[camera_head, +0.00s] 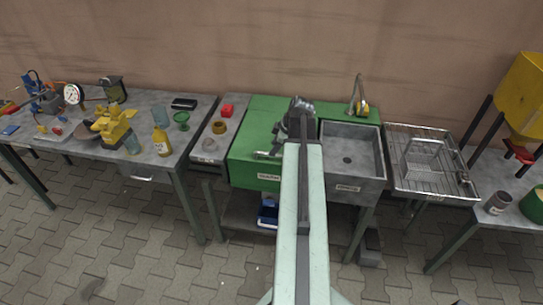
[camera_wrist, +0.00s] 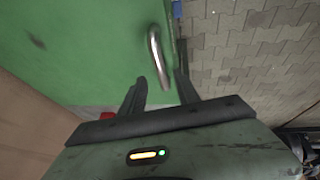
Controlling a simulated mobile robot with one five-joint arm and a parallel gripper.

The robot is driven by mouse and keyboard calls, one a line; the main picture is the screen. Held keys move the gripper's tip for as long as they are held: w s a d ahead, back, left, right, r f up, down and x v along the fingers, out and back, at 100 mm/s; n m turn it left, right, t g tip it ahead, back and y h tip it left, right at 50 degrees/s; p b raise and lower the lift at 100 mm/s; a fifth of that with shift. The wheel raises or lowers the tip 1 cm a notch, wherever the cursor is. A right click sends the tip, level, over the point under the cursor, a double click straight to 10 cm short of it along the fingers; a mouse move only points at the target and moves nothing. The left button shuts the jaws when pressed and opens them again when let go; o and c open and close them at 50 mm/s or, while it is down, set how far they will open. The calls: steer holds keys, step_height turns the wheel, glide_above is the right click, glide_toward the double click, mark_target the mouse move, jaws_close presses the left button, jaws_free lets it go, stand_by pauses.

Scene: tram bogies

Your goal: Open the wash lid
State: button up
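The wash lid (camera_head: 262,134) is the green top of the washing unit left of the sink, and it looks closed. A bent metal handle (camera_head: 265,154) sits near its front edge. In the wrist view the green surface (camera_wrist: 75,50) fills the upper left, with the handle (camera_wrist: 156,52) near its edge. My gripper (camera_wrist: 161,82) is open there, its two dark fingers pointing at the handle. The handle's near end shows between the fingertips; I cannot tell whether they touch it. In the head view my arm hides part of the lid and the fingers are hard to make out.
A grey sink (camera_head: 350,160) with a tap (camera_head: 359,98) adjoins on the right, then a wire rack (camera_head: 430,165). A cluttered workbench (camera_head: 150,105) stands further left. Paved floor lies in front.

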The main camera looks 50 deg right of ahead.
steer(key=b+x, duration=0.2)
steer(key=x, duration=0.2)
steer(key=shift+f+b, duration=0.2)
steer(key=shift+b, duration=0.1)
steer(key=shift+r, duration=0.15)
jaws_close()
steer(key=shift+d+r, duration=0.1)
steer(key=shift+r, duration=0.05)
stand_by(0.8)
